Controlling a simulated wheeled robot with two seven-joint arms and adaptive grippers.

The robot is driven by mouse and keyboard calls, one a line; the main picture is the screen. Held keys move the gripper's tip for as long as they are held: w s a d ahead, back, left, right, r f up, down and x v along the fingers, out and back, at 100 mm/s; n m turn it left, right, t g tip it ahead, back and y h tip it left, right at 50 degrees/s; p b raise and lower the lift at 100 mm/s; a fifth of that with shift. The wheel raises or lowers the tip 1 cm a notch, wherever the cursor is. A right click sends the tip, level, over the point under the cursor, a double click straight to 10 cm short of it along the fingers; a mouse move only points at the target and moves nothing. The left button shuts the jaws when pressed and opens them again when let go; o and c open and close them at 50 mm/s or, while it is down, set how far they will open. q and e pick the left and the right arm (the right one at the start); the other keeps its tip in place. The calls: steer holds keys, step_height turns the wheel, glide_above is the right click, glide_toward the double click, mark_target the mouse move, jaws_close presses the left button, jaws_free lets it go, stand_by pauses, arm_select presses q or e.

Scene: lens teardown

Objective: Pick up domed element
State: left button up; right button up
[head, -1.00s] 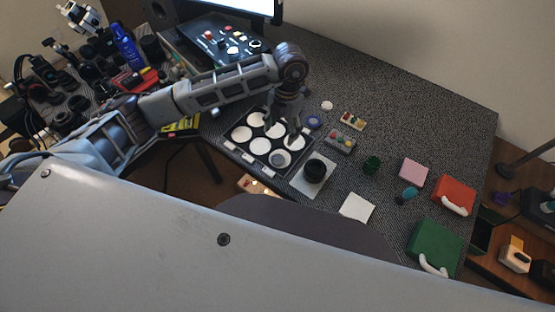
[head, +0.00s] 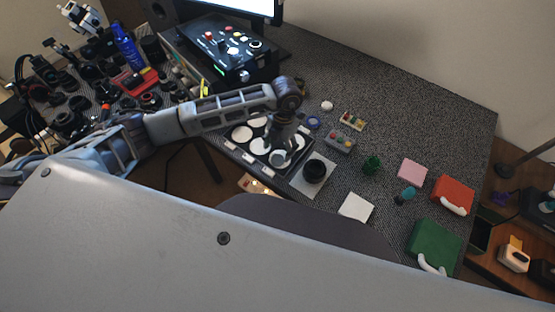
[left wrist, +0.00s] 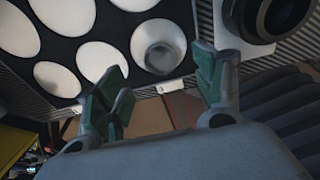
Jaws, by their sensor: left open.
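The black tray (head: 229,145) has several round white wells. A grey, glassy round piece, apparently the domed element (left wrist: 160,57), sits in the front well nearest the lens barrel. In the head view it (head: 277,159) shows just below my left gripper (head: 284,147), partly covered by it. In the left wrist view my left gripper (left wrist: 162,86) is open, its green-padded fingers spread and nothing between them. The piece lies beyond the fingertips, between their lines; contact is not visible. My right gripper is in neither view.
A black lens barrel (head: 314,170) stands on a grey pad (head: 314,187) right of the tray. A small box with coloured buttons (head: 340,142) and a blue ring (head: 314,122) lie behind it. A white square (head: 356,207) lies in front. Cluttered lens parts fill the left side.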

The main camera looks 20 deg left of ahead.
mark_target(278, 159)
arm_select(q)
steer(key=shift+f, duration=0.1)
steer(key=shift+s+a+f+p, duration=0.1)
steer(key=shift+s+f+p, duration=0.15)
steer(key=shift+f, duration=1)
steer(key=shift+s+a+f+p, duration=0.1)
steer(key=shift+s+f+p, duration=0.1)
steer(key=shift+f, duration=1)
steer(key=shift+c, duration=0.4)
steer(key=c, duration=1)
steer(key=shift+r, duration=0.1)
steer(key=shift+r+b, duration=0.4)
steer(key=shift+r, duration=4.5)
